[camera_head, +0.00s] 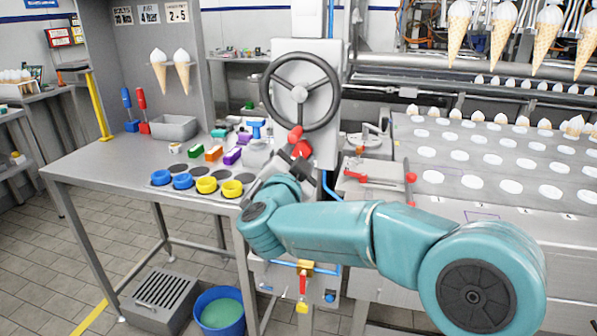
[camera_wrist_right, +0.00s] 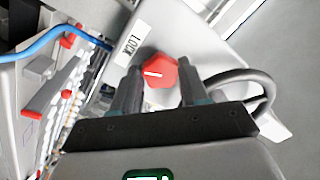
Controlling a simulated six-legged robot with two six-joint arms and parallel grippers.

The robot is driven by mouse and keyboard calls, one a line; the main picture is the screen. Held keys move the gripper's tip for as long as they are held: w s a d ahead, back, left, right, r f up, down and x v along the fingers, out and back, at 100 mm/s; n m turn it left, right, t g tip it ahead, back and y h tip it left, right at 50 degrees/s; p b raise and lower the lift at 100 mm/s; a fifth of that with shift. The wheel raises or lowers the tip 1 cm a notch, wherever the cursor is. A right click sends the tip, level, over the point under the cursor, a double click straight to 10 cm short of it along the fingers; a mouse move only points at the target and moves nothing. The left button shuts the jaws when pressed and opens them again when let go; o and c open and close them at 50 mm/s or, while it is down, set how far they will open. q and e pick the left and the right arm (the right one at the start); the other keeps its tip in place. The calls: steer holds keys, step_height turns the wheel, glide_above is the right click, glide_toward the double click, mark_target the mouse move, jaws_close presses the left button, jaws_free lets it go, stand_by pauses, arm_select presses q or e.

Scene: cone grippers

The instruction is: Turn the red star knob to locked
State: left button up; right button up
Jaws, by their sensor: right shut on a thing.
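The red star knob (camera_wrist_right: 160,70) shows in the right wrist view on a grey panel, with a short white line on its face pointing left in the picture. A white label reading LOCK (camera_wrist_right: 131,44) is on the panel, up and left of the knob. My right gripper (camera_wrist_right: 161,86) has one finger on each side of the knob and is shut on it. In the head view my right gripper (camera_head: 288,166) reaches the panel below the black handwheel, where red parts (camera_head: 295,133) show; the gripper partly hides this spot. My left gripper is in neither view.
A black handwheel (camera_head: 300,92) stands just above my right gripper. A steel table (camera_head: 100,170) with yellow and blue rings and coloured blocks lies to the left. A red-handled lever (camera_head: 380,176) and a conveyor (camera_head: 480,160) with white discs are to the right.

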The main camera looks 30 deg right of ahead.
steer(key=m+b, duration=0.2)
steer(key=m, duration=0.1)
steer(key=shift+r+m+g+h+b, duration=0.2)
steer(key=shift+m+g+h+b, duration=0.15)
steer(key=shift+m+b, duration=0.3)
steer(key=shift+r, duration=0.1)
steer(key=o, duration=1.1)
steer(key=shift+w, duration=0.1)
steer(key=shift+c, duration=0.2)
